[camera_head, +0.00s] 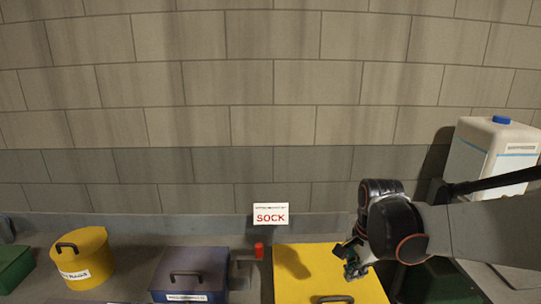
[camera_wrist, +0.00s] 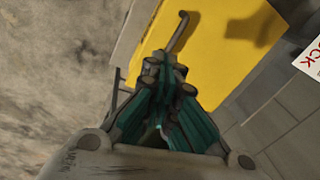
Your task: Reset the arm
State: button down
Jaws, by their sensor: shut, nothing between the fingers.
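My gripper (camera_head: 353,262) hangs over the right part of a yellow box lid in the head view, with my arm coming in from the right. In the wrist view my gripper (camera_wrist: 163,70) shows its teal fingers closed together with nothing between them. The yellow box (camera_head: 315,268) has a dark bar handle (camera_head: 333,299) at its near edge. The box also fills the upper middle of the wrist view (camera_wrist: 215,65), with its handle (camera_wrist: 178,32) beyond the fingertips. I cannot tell whether the fingers touch the box.
A white sign reading SOCK (camera_head: 270,214) stands behind the yellow box. To the left are a purple box (camera_head: 190,270), a round yellow container (camera_head: 82,258) and a green box (camera_head: 14,268). A white canister with a blue cap (camera_head: 492,150) stands at the right, behind my arm. A brick wall closes the back.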

jog(key=s+a+f+n+t+b, duration=0.2)
jog(key=s+n+t+b, duration=0.3)
jog(key=s+n, duration=1)
jog(key=shift+s+a+b, duration=0.25)
jog(key=shift+s+b, duration=0.35)
jog(key=shift+b, duration=1.1)
jog(key=shift+f, duration=0.1)
